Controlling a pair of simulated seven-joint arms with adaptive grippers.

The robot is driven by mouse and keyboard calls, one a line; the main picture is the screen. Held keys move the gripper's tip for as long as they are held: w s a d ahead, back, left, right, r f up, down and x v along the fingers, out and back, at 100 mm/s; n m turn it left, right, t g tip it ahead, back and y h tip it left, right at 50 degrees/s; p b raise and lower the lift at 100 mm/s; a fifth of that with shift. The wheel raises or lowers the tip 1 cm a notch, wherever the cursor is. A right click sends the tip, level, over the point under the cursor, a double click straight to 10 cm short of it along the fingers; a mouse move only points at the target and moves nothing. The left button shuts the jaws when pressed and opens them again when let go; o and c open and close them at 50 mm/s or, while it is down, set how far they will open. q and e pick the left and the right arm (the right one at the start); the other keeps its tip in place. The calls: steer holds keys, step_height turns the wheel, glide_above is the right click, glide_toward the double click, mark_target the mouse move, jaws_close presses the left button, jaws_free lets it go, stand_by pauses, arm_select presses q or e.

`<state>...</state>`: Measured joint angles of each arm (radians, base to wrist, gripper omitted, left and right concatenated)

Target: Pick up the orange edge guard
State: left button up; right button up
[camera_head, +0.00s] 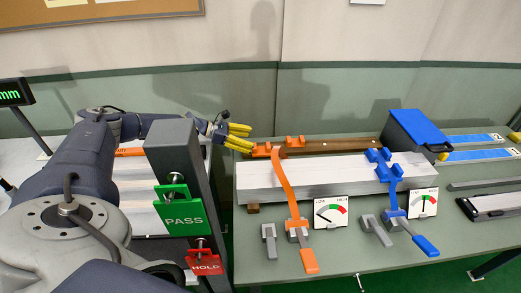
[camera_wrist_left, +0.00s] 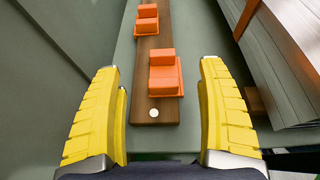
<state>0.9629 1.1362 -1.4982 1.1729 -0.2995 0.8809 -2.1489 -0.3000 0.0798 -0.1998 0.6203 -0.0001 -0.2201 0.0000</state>
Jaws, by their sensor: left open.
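Two orange edge guards sit on a brown wooden strip behind the metal profile stack. The nearer orange edge guard (camera_head: 261,150) is at the strip's left end, and it also shows in the left wrist view (camera_wrist_left: 165,75). The farther one (camera_head: 295,141) is up the strip, at the top of the left wrist view (camera_wrist_left: 147,19). My left gripper (camera_head: 250,138) is open and empty, just left of the nearer guard. In the left wrist view its yellow fingers (camera_wrist_left: 158,70) frame that guard from either side without visible contact. My right gripper is not in view.
The metal profile stack (camera_head: 320,178) lies beside the strip, with an orange clamp (camera_head: 286,190) and a blue clamp (camera_head: 388,185) on it. A blue-topped box (camera_head: 420,128) stands right.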

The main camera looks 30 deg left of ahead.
mark_target(267, 146)
arm_select(q)
steer(key=shift+d+f+m, duration=0.3)
steer(key=shift+d+f, duration=0.05)
steer(key=shift+d, duration=0.2)
steer(key=shift+x, duration=3.6)
steer(key=shift+s, duration=0.1)
steer(key=shift+c, duration=0.2)
steer(key=c, duration=1.3)
steer(key=shift+c, duration=0.2)
